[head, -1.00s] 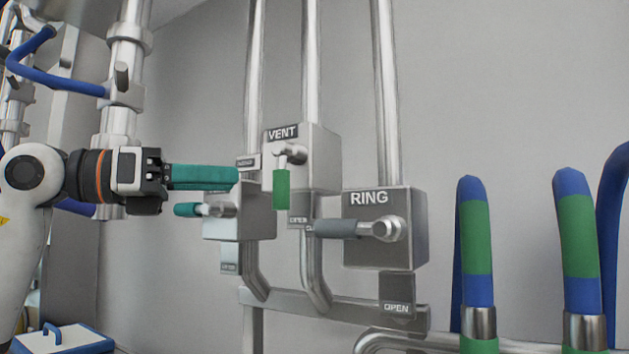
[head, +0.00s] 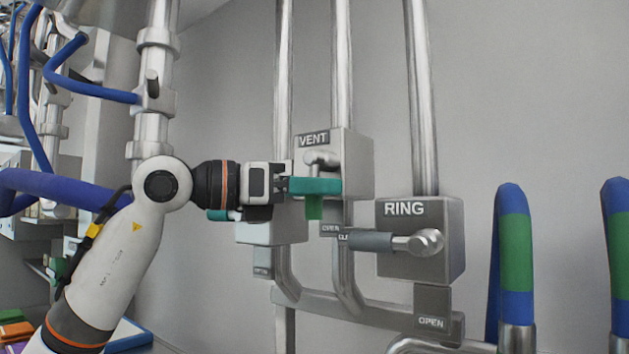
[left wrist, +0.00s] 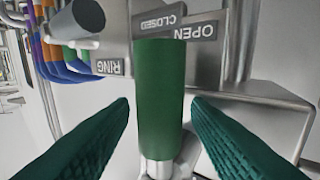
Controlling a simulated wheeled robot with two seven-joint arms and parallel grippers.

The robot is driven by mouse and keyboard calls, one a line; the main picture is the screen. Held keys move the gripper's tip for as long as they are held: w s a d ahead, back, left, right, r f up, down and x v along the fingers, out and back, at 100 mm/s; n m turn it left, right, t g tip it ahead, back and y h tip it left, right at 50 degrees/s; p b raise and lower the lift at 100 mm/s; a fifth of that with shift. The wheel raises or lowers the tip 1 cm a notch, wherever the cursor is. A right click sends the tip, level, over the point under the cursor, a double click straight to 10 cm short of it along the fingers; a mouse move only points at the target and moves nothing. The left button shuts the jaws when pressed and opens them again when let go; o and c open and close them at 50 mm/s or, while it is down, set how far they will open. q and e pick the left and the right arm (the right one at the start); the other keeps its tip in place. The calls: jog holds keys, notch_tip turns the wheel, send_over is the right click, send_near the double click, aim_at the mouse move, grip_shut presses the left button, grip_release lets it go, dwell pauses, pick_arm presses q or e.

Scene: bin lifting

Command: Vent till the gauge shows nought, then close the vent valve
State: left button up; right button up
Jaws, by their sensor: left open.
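The vent valve is a grey box (head: 358,165) labelled VENT. Its green handle (head: 314,208) hangs straight down, its upper part hidden behind my fingers. My left gripper (head: 316,187) is open at the handle. In the left wrist view the green handle (left wrist: 160,95) stands between the two teal fingers, with a gap on each side. An OPEN plate (left wrist: 194,31) and a CLOSED plate (left wrist: 164,20) show near the handle's end. No gauge is in view, and my right gripper is not in view.
The ring valve (head: 445,255) at the right has a grey handle (head: 370,241) pointing left. Another valve box (head: 270,232) is partly behind my left gripper. Blue-green hoses (head: 515,260) stand at the right. A horizontal bar (head: 350,309) runs below the valves.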

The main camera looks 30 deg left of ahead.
pick_arm(q)
grip_shut()
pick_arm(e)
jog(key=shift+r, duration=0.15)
